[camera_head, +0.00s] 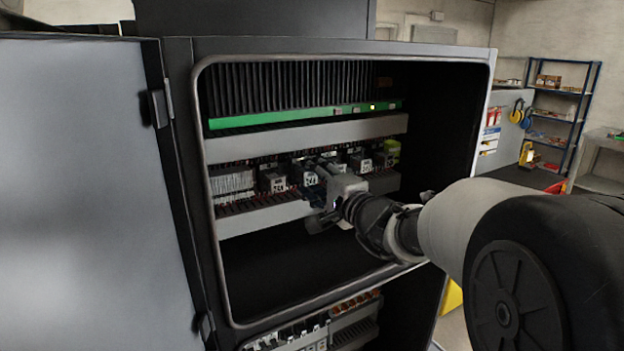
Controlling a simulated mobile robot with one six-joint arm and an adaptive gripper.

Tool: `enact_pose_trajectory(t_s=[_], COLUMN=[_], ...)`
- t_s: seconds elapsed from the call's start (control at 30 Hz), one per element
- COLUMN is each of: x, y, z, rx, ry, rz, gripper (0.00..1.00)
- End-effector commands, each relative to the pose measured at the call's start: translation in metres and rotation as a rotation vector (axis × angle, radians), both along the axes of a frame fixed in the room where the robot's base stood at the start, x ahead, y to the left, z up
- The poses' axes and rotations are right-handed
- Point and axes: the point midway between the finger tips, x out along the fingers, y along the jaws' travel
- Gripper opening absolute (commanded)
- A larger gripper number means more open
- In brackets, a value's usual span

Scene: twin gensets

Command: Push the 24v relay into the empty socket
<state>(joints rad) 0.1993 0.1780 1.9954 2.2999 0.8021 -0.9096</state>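My gripper (318,168) reaches into the open cabinet, its fingers at the row of relays on the middle rail. A dark relay with a pale label (309,179) shows just left of the fingers. Whether the fingers touch or hold it cannot be told. Another dark block with a pale label (278,184) stands further left on the row. More such blocks (361,164) stand to the right of my gripper. Which one is the 24V relay cannot be read. The empty socket cannot be made out; my gripper and wrist hide part of the row.
Grey ducts run above (300,138) and below (262,216) the relay row. The cabinet's rim (208,215) surrounds the opening, and its door (85,200) stands open at left. My forearm passes close to the lower right rim. A blue shelf (560,110) stands far right.

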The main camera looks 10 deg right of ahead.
Motion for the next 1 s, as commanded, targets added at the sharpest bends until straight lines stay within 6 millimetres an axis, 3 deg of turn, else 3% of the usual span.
enact_pose_trajectory(t_s=[0.33,0.47,0.8,1.0], x=[-0.001,-0.010,-0.074,-0.103], y=[0.000,-0.004,-0.030,-0.040], z=[0.000,0.000,0.000,0.001], rx=[0.000,-0.001,-0.001,-0.001], ry=[0.001,0.001,0.000,-0.001], rz=[0.000,-0.002,-0.005,-0.003], gripper=[0.51,0.51,0.51,0.51])
